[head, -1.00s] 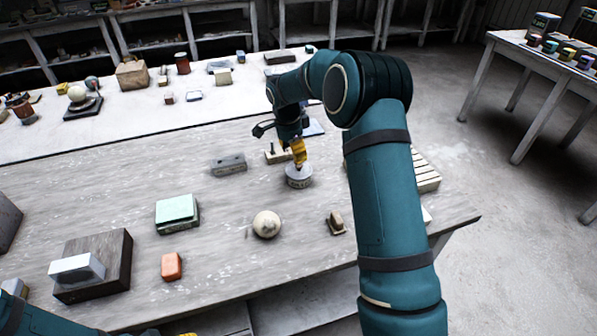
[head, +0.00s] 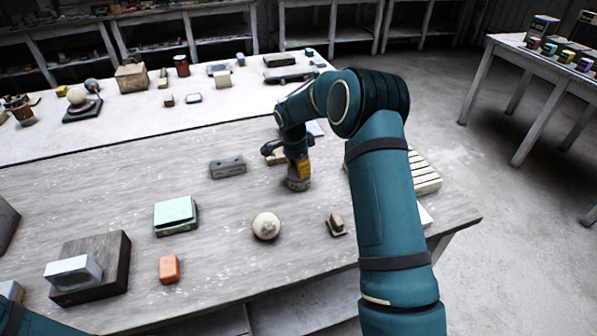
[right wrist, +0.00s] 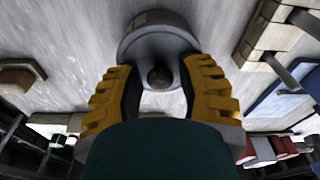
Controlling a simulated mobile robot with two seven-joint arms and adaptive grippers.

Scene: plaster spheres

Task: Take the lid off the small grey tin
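The small grey tin (head: 298,184) stands on the worktable, its upper part hidden in the head view by my right gripper (head: 299,168), which points down over it. In the right wrist view the tin's round grey lid (right wrist: 148,27) with a dark round knob (right wrist: 160,77) shows between the yellow-padded fingers of my right gripper (right wrist: 160,88). The fingers are apart, one on each side of the knob, with a gap visible to each. Part of my left arm shows at the bottom left of the head view; its gripper is out of the picture.
A plaster sphere (head: 266,226) and a small brown-topped block (head: 336,224) lie in front of the tin. A grey block (head: 227,167) is to its left, a slatted rack (head: 424,172) to its right. A pale green-topped box (head: 175,215) stands further left.

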